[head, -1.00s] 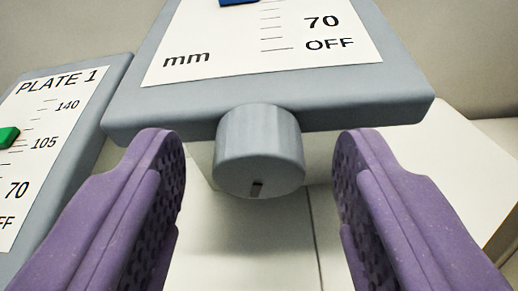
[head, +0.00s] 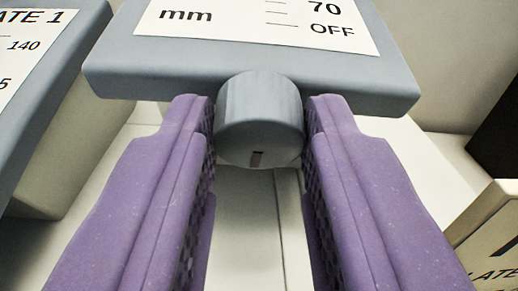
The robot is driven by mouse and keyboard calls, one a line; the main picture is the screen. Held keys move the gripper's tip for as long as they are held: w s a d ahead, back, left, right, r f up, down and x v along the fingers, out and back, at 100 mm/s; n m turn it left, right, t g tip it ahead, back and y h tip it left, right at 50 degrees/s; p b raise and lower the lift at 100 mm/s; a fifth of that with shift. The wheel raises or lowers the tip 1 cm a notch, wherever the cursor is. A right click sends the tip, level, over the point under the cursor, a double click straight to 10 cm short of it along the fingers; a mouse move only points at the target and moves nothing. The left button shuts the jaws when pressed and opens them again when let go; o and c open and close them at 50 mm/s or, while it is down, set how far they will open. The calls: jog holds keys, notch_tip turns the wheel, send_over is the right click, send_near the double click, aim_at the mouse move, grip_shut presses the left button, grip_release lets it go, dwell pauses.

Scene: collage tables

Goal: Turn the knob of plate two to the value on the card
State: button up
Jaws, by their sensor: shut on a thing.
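The grey round knob (head: 259,112) sits at the front edge of a grey plate (head: 115,68), with a small dark mark low on its face. The plate carries a white scale card (head: 228,25) reading "mm", "70" and "OFF"; its upper part and pointer are out of view. My gripper (head: 259,125) has its two purple fingers shut on the knob, one on each side. A pale card or block (head: 492,232) at the lower right shows part of the print "LATE"; the rest is cut off.
Plate 1 (head: 42,85) stands close on the left, cut by the frame edge, with "140" legible. A dark object (head: 499,130) is at the right edge. A pale surface (head: 245,235) lies below the knob.

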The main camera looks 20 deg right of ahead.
jog(key=n+b, duration=0.1)
jog(key=n+h+b, duration=0.1)
jog(key=b, duration=0.1)
jog(key=shift+a+f+h, duration=0.2)
jog(key=shift+h, duration=0.1)
jog(key=shift+r+n+g+h+b, duration=0.1)
jog(key=shift+n+g+h+b, duration=0.2)
jog(key=shift+n+b, duration=0.25)
jog(key=o, duration=1.1)
jog(key=shift+c, duration=0.2)
jog(key=b+v, duration=0.1)
jog(key=v, duration=0.6)
jog(key=shift+s+a, duration=0.15)
jog(key=shift+s, duration=0.2)
